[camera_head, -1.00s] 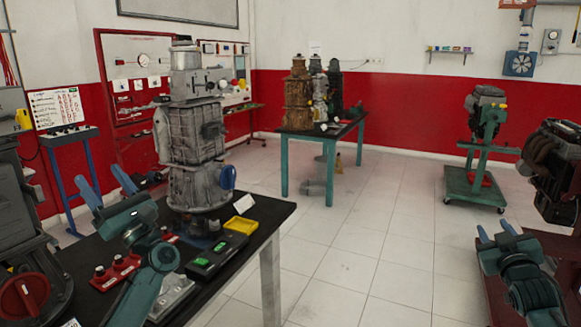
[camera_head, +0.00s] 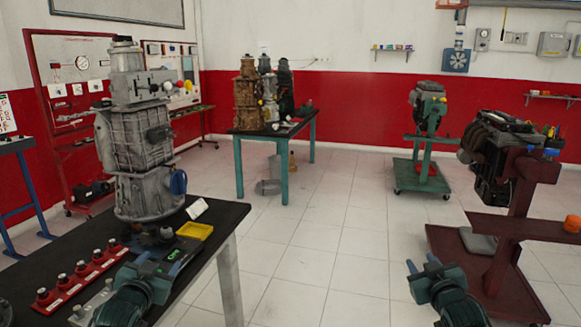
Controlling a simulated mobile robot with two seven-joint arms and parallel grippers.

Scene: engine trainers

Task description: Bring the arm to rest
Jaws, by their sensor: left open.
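My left gripper (camera_head: 158,264) is low at the bottom left, in front of the grey gearbox stack, over or beside the black tabletop (camera_head: 60,240). Its two blue-grey fingers stand apart and nothing shows between them. I cannot tell whether it touches the table. My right gripper (camera_head: 422,263) is at the bottom, right of centre, over the floor area. Its fingers are apart and empty. The lower parts of both arms are cut off by the bottom edge.
The grey gearbox (camera_head: 142,140), a yellow tray (camera_head: 194,231) and a red row of knobs (camera_head: 75,276) are on the black table. A red engine stand (camera_head: 525,200) is at the right. A teal table (camera_head: 238,165) stands behind. Tiled floor (camera_head: 335,225) between is clear.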

